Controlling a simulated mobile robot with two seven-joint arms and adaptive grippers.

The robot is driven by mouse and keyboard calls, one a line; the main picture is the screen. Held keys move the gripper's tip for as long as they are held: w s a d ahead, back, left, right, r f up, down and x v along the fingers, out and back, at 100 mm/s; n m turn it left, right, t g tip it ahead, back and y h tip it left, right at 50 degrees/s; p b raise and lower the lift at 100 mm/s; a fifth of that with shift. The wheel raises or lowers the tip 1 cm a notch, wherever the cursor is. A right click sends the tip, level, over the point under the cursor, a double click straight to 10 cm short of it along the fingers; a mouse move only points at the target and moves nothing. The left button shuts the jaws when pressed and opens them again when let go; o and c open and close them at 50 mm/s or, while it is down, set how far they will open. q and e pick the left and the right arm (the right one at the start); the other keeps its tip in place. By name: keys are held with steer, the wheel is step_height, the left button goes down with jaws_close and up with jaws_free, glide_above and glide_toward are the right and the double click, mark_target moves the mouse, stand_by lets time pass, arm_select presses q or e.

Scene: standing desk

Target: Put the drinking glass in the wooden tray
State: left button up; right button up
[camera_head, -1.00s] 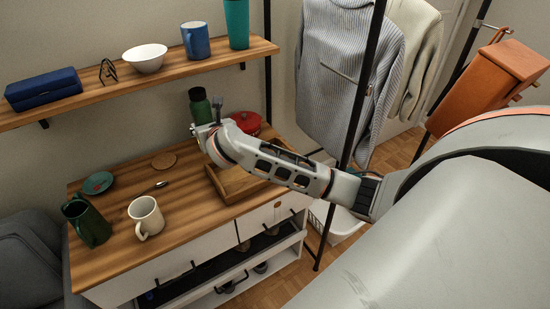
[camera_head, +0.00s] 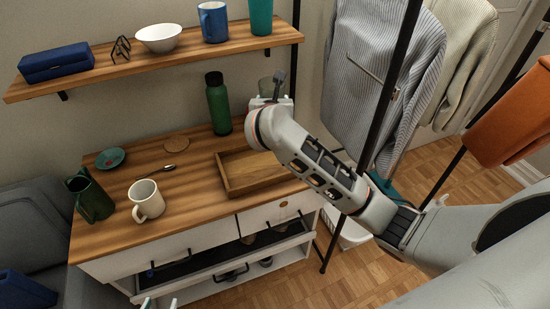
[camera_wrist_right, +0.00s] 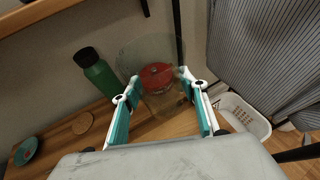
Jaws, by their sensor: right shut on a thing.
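The wooden tray (camera_head: 224,176) sits on the right part of the desktop, and its inside looks empty where I can see it. The clear drinking glass (camera_wrist_right: 150,50) stands between the teal finger pads of my right gripper (camera_wrist_right: 159,78), which is shut on it. The glass appears raised, behind and above the tray. My left gripper (camera_head: 160,303) shows only its fingertips at the bottom edge, apart and empty.
A green bottle (camera_head: 218,104) stands left of the glass. A cream mug (camera_head: 147,200), green pitcher (camera_head: 92,198), spoon (camera_head: 168,173), coaster (camera_head: 176,146) and saucer (camera_head: 110,158) lie left. A shelf (camera_head: 95,70) hangs above.

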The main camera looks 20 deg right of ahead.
step_height(320, 180, down, 14)
steer(key=shift+f+b, duration=0.2)
steer(key=shift+b, duration=0.25)
step_height(320, 180, down, 4)
steer(key=shift+f, duration=0.4)
steer(key=shift+f+b, duration=0.15)
steer(key=shift+b, duration=0.2)
steer(key=o, duration=1)
steer(key=shift+f, duration=0.1)
steer(key=o, duration=0.3)
steer(key=shift+o, duration=0.2)
